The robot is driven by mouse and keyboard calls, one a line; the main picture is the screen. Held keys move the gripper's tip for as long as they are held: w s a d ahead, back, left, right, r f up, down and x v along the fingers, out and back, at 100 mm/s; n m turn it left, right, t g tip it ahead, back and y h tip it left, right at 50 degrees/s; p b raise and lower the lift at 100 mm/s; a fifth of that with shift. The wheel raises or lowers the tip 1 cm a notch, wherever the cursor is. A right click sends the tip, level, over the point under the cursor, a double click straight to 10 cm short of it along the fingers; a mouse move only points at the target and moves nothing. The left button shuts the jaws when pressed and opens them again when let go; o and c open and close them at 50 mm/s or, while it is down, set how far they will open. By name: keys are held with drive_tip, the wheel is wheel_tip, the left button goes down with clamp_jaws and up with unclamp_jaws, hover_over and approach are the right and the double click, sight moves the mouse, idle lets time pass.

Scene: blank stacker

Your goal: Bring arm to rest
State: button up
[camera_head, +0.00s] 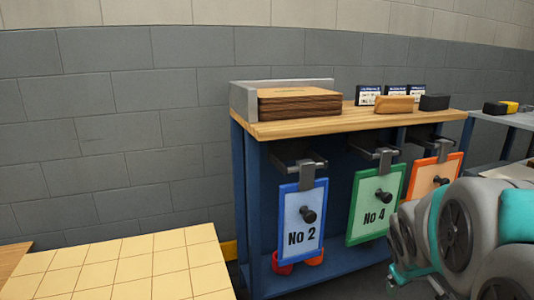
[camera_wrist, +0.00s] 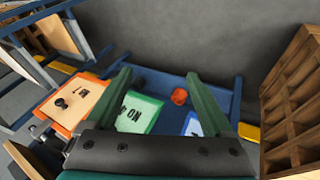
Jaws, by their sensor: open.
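My gripper (camera_wrist: 157,95) shows in the wrist view with its two green fingers spread wide apart and nothing between them that it holds. Beyond the fingers are the blue bench frame and the hanging boards. My arm is folded at the lower right of the head view, in front of the bench's right part; the gripper's fingers cannot be made out there.
A blue bench with a wooden top (camera_head: 340,122) carries a brown stack (camera_head: 299,105). A blue No 2 board (camera_head: 301,240), a green No 4 board (camera_head: 376,204) and an orange board (camera_head: 432,179) hang from its front. A yellow tiled surface (camera_head: 120,268) lies left.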

drive_tip(key=s+a+f+m+g+y, duration=0.1)
drive_tip(key=s+a+g, duration=0.1)
drive_tip(key=s+a, duration=0.3)
drive_tip(key=s+a+f+m+g+y, duration=0.1)
drive_tip(key=s+a, duration=0.5)
drive_tip(key=s, duration=0.6)
drive_tip(key=s+a+f+g+y, duration=0.1)
drive_tip(key=s+a+g, duration=0.2)
drive_tip(key=s, duration=0.6)
drive_tip(key=shift+a+f+m+g+y, duration=0.15)
drive_tip(key=shift+a+m+g+y, duration=0.2)
drive_tip(key=shift+a, duration=0.8)
